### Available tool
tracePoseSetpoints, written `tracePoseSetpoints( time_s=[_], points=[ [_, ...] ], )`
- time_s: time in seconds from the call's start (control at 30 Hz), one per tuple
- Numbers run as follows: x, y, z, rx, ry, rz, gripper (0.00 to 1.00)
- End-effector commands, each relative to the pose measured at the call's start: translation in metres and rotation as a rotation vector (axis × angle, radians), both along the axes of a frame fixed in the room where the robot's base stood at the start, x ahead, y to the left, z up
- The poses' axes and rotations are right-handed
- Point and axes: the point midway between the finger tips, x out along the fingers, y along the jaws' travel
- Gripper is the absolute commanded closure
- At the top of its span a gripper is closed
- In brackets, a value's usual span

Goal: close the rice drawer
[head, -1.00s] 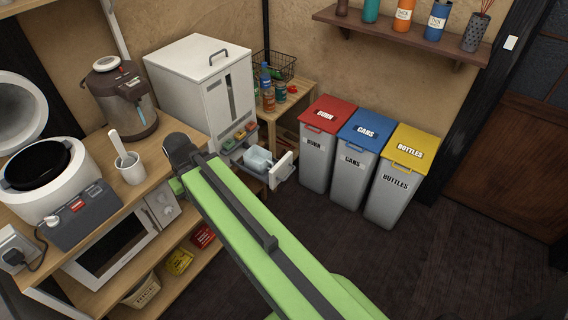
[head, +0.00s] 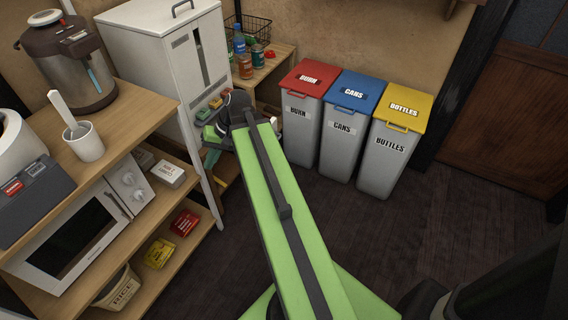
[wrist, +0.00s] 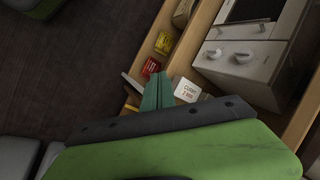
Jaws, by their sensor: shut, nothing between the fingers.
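The white rice dispenser (head: 172,55) stands against the wall, with coloured buttons (head: 214,102) low on its front. Its drawer is hidden behind my arm in the head view, so I cannot tell how far out it is. My gripper (head: 211,158) is just in front of the dispenser's lower front, partly covered by my own wrist. In the wrist view, the teal fingers of my gripper (wrist: 159,82) are together and empty, pointing toward the shelf side. I cannot tell whether they touch anything.
A wooden shelf with a microwave (head: 78,232), white cup (head: 84,143) and small boxes (head: 168,173) is at the left. A low wooden stand (head: 278,62) with bottles is behind. Red, blue and yellow-lidded bins (head: 300,125) stand right. Dark floor (head: 420,240) is clear.

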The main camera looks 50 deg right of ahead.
Motion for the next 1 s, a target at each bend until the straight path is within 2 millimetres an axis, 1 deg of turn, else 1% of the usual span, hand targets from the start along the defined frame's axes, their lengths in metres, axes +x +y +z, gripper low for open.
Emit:
tracePoseSetpoints(
  time_s=[0.03,0.07,0.1,0.17,0.2,0.27,0.3,0.37,0.4,0.5,0.6,0.73,0.87,0.97,1.0],
  points=[
    [-0.004,-0.038,-0.049,0.07,-0.043,-0.094,1.0],
    [-0.008,-0.058,-0.057,0.112,-0.072,-0.145,1.0],
    [-0.013,-0.085,-0.068,0.167,-0.117,-0.212,1.0],
    [-0.025,-0.127,-0.083,0.244,-0.19,-0.312,1.0],
    [-0.036,-0.156,-0.092,0.291,-0.244,-0.377,1.0],
    [-0.055,-0.198,-0.102,0.355,-0.328,-0.47,1.0],
    [-0.07,-0.224,-0.106,0.391,-0.384,-0.526,1.0],
    [-0.093,-0.259,-0.111,0.437,-0.465,-0.6,1.0],
    [-0.109,-0.279,-0.112,0.462,-0.515,-0.643,1.0],
    [-0.142,-0.316,-0.111,0.502,-0.615,-0.719,1.0],
    [-0.162,-0.335,-0.107,0.523,-0.673,-0.759,1.0],
    [-0.17,-0.341,-0.101,0.53,-0.694,-0.773,1.0],
    [-0.164,-0.34,-0.101,0.53,-0.692,-0.772,1.0],
    [-0.15,-0.336,-0.105,0.531,-0.691,-0.768,1.0],
    [-0.143,-0.334,-0.107,0.531,-0.692,-0.769,1.0]
  ],
)
